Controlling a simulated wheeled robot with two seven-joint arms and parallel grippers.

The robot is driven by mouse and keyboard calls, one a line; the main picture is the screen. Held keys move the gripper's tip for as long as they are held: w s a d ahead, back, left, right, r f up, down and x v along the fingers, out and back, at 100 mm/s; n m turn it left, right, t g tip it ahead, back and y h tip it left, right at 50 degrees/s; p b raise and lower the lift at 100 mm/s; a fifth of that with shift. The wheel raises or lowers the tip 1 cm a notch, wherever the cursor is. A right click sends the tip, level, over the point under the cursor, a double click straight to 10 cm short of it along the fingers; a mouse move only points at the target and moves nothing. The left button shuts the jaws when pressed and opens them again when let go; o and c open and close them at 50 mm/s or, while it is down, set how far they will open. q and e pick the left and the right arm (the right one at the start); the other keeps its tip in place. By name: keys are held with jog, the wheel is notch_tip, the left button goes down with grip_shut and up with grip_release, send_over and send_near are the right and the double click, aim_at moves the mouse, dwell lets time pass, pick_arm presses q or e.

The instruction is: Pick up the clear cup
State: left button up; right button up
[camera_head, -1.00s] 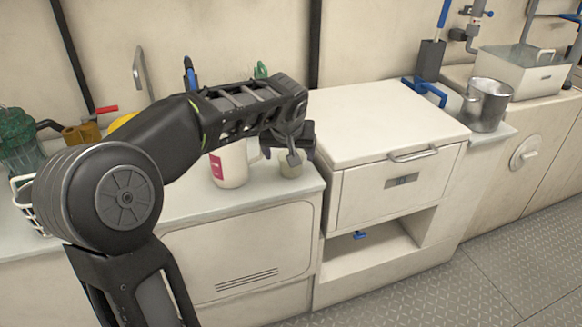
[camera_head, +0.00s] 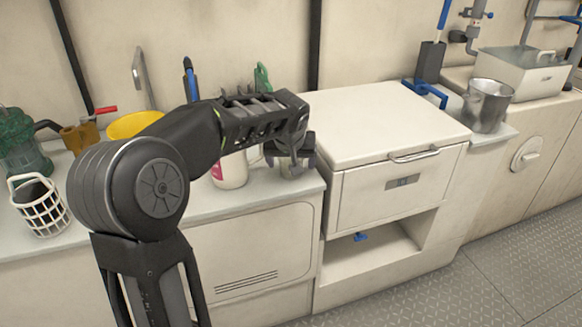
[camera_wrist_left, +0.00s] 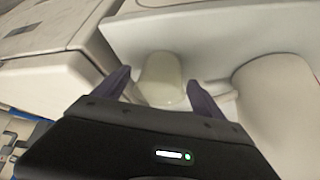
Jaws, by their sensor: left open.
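The clear cup (camera_wrist_left: 162,76) looks pale and translucent in the left wrist view. It stands upright on the counter near the front edge. My left gripper (camera_wrist_left: 157,86) is open, with one dark finger on each side of the cup in that picture. I cannot tell whether the fingers touch it. In the head view my left gripper (camera_head: 292,163) is over the same spot and hides most of the cup. My right gripper is not in view.
A white jug with a red label (camera_head: 230,170) stands close beside the cup, partly behind my arm. The raised white cabinet (camera_head: 375,125) borders the counter on the right. A white basket (camera_head: 40,205) and a yellow bowl (camera_head: 133,125) are at the left.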

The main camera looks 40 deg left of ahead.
pick_arm(q)
jog(key=shift+c, duration=0.3)
jog(key=c, duration=1.4)
